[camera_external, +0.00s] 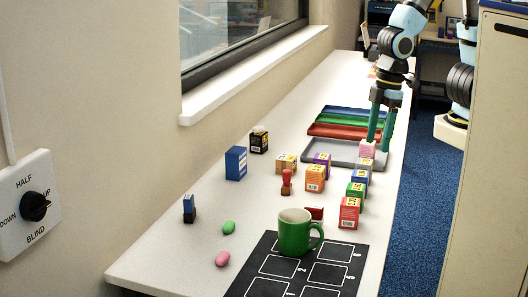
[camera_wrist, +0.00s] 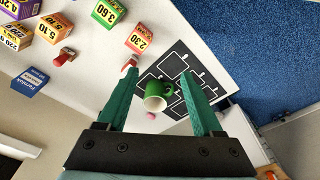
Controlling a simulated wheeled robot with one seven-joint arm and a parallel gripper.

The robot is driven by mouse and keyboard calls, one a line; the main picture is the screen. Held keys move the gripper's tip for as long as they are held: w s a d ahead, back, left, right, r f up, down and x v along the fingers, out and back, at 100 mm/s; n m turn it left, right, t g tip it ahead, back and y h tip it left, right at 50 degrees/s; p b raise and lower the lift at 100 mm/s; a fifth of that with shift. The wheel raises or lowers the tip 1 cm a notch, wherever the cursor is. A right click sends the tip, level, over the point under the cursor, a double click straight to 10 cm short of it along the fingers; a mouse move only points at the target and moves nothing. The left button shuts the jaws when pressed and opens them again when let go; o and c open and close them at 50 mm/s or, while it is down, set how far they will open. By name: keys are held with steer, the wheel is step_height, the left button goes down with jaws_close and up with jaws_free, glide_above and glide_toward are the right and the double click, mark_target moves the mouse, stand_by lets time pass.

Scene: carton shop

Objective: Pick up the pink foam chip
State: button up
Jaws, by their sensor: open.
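The pink foam chip (camera_external: 222,258) lies on the white counter near its front left, left of the black numbered mat (camera_external: 258,263). In the wrist view the pink chip (camera_wrist: 151,116) is small and far off, just below the green mug (camera_wrist: 154,104). My gripper (camera_external: 379,143), with green fingers, is open and empty at the right side of the counter, by the grey tray and far from the chip. In the wrist view the spread fingers (camera_wrist: 160,72) show the mug and mat between them.
A green foam chip (camera_external: 229,227) lies close behind the pink one. The green mug (camera_external: 294,232) stands on the mat. Several small price-labelled cartons (camera_external: 315,178) and a blue box (camera_external: 236,163) stand mid-counter. The counter around the chips is clear; the wall is at left.

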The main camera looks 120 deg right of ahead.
steer(key=w+d+f+m+b, duration=0.25)
steer(key=w+m, duration=0.35)
steer(key=w, duration=0.3)
steer(key=w+d+f+m+b, duration=0.1)
steer(key=w+f+m+b, duration=0.2)
steer(key=w+m, duration=0.45)
steer(key=m+y+b, duration=0.3)
steer(key=m+b, duration=0.2)
steer(key=m, duration=0.8)
glide_toward(222, 254)
steer(key=shift+t, duration=0.4)
steer(key=shift+s+p+x, duration=0.2)
steer(key=shift+p+x, duration=0.8)
steer(key=shift+x, duration=1.2)
steer(key=shift+s+p+x, duration=0.2)
steer(key=shift+p+x, duration=0.8)
steer(key=shift+x, duration=1.15)
steer(key=shift+f, duration=0.1)
jaws_close()
